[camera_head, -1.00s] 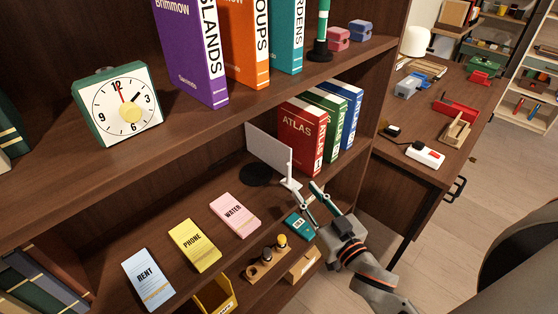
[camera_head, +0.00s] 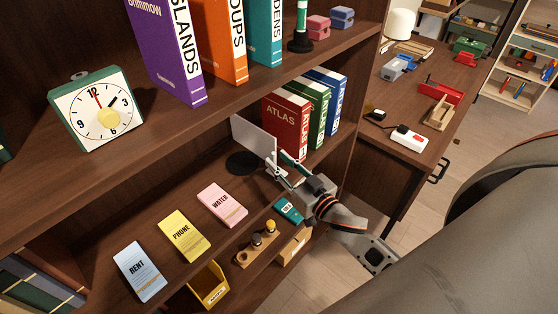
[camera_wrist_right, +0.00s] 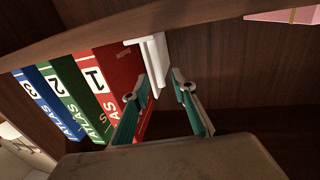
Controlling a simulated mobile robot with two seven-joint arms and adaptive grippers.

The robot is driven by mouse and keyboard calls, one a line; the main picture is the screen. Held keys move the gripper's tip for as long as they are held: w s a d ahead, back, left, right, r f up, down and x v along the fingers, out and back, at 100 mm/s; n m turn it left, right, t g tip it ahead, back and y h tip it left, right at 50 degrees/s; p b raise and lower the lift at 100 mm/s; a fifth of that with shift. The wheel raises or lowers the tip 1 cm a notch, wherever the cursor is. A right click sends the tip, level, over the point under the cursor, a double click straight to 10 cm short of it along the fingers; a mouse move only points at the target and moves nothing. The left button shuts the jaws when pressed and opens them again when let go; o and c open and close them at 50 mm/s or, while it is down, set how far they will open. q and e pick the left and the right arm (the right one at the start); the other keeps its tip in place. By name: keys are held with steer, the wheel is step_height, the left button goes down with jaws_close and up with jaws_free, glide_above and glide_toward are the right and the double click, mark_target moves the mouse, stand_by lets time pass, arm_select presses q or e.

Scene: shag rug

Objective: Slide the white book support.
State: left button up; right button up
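The white book support (camera_head: 254,138) is an upright white panel on a dark round base (camera_head: 240,164). It stands on the lower shelf, left of the red atlas. It also shows in the right wrist view (camera_wrist_right: 152,52), edge-on. My right gripper (camera_head: 279,159) is at the panel's right edge. In the right wrist view my right gripper's teal-padded fingers (camera_wrist_right: 161,86) are spread apart. The panel's near edge lies between or just beyond the fingertips; I cannot tell whether they touch it. My left gripper is out of view.
Red (camera_head: 286,125), green (camera_head: 318,108) and blue (camera_head: 338,92) atlases stand right of the support. Pink (camera_head: 222,205), yellow (camera_head: 185,236) and blue (camera_head: 139,270) cards lie to the front left. A teal item (camera_head: 289,209) lies below my gripper. The upper shelf hangs overhead.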

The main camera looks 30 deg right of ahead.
steer(key=shift+w, duration=0.25)
jaws_close()
steer(key=shift+w+d+p, duration=0.25)
steer(key=shift+d, duration=0.45)
steer(key=shift+w+d+p, duration=0.2)
steer(key=shift+w+d, duration=0.05)
steer(key=shift+d, duration=0.5)
steer(key=shift+w+d+p, duration=0.25)
steer(key=shift+d, duration=0.45)
steer(key=shift+r, duration=0.1)
jaws_free()
